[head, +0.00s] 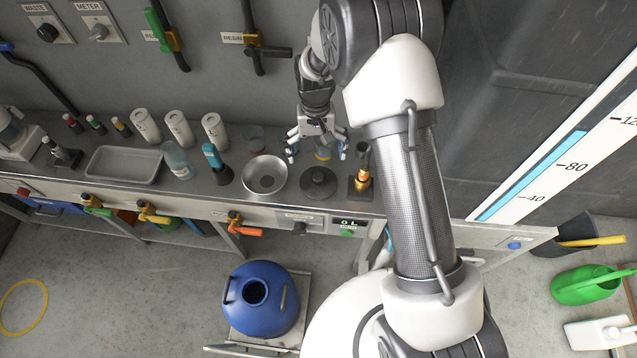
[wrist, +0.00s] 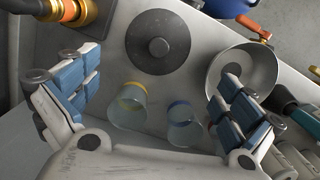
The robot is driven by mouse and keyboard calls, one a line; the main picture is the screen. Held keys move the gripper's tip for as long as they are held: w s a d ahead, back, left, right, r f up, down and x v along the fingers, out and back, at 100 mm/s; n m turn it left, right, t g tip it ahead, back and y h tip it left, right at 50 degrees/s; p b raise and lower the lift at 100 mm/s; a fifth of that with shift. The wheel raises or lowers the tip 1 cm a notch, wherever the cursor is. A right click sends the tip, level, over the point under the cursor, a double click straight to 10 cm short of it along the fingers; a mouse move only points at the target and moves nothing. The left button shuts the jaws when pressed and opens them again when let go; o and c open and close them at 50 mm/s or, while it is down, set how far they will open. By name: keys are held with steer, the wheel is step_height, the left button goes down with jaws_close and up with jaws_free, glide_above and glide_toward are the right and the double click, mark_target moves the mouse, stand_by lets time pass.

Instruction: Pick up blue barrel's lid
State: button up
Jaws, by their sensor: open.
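The blue barrel (head: 268,316) stands on a low platform on the floor, with an open round hole in its top. A dark grey round lid with a centre knob (head: 318,182) lies flat on the steel counter. In the wrist view the lid (wrist: 158,65) is at the upper middle, whole and unobstructed. My gripper (head: 326,147) is open and empty, above the counter behind the lid. In the wrist view its spread fingers (wrist: 157,80) stand left and right, apart from the lid. Part of the blue barrel (wrist: 228,8) shows at the wrist view's top edge.
A yellow-rimmed beaker (wrist: 128,105) and a blue-rimmed beaker (wrist: 184,122) stand between my fingers in the wrist view. A metal bowl (head: 265,175) is left of the lid; a brass fitting (head: 362,180) is right. The counter's front edge lies close to the lid.

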mark_target(319, 176)
steer(key=f, duration=0.3)
steer(key=f+b, duration=0.1)
steer(key=f, duration=0.1)
steer(key=shift+s, duration=0.3)
steer(key=shift+s+d+f+b, duration=0.15)
steer(key=shift+f+b, duration=0.25)
steer(key=shift+f, duration=0.45)
steer(key=shift+s+f+b, duration=0.15)
steer(key=shift+f+b, duration=0.2)
steer(key=shift+f, duration=0.55)
steer(key=shift+s+d+f+b, duration=0.15)
steer(key=shift+f+b, duration=0.25)
steer(key=shift+f, duration=0.45)
steer(key=shift+a, duration=0.1)
steer(key=shift+c, duration=0.2)
